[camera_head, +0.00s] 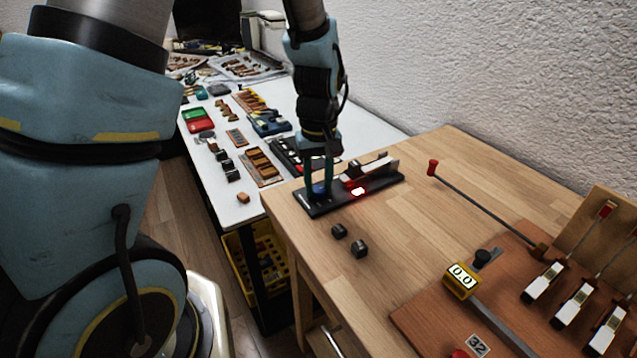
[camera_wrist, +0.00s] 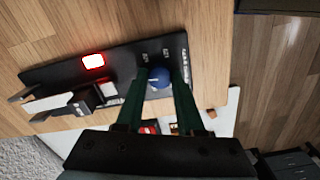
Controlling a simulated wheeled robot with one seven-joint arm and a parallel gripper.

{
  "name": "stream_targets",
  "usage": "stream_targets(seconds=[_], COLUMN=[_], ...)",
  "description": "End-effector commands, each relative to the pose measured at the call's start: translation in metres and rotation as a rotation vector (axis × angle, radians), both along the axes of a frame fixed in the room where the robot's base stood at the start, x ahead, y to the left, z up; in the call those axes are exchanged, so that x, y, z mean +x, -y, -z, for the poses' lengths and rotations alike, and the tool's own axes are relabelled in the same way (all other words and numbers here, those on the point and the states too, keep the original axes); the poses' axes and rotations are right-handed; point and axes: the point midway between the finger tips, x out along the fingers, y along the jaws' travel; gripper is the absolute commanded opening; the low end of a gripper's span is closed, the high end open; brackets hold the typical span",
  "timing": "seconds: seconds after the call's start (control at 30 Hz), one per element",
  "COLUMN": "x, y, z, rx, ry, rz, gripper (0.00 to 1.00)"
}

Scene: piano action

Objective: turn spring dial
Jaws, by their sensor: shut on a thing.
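The spring dial is a small blue knob (camera_wrist: 159,78) at one end of a black base plate (camera_wrist: 115,62) in the wrist view. In the head view the blue dial (camera_head: 319,189) shows at the left end of the plate (camera_head: 335,205), on the wooden table. My gripper (camera_wrist: 158,88) points down over the dial, with its two green fingers on either side of it, shut on it. The gripper also shows in the head view (camera_head: 319,188). A red light (camera_wrist: 93,61) glows on the plate, also in the head view (camera_head: 358,191). Small white lettering beside the dial is too blurred to read.
A white table (camera_head: 232,205) with several parts adjoins on the left. Bare wood lies between.

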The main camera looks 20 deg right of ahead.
Motion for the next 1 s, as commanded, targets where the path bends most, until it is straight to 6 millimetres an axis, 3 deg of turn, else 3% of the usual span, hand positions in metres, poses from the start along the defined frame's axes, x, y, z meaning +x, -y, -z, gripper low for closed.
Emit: stream_targets(seconds=[0.2,0.23,0.5,0.8,1.0], x=[0.001,0.001,0.000,0.000,0.001], y=[0.000,0.000,0.000,0.000,0.001], z=[0.000,0.000,0.000,-0.003,-0.028], rx=[0.000,0.000,0.000,-0.001,-0.005], ry=[0.002,0.002,0.001,0.002,0.005], rz=[0.000,0.000,0.000,0.000,0.001], gripper=[0.00,0.38,0.67,0.67,0.67])
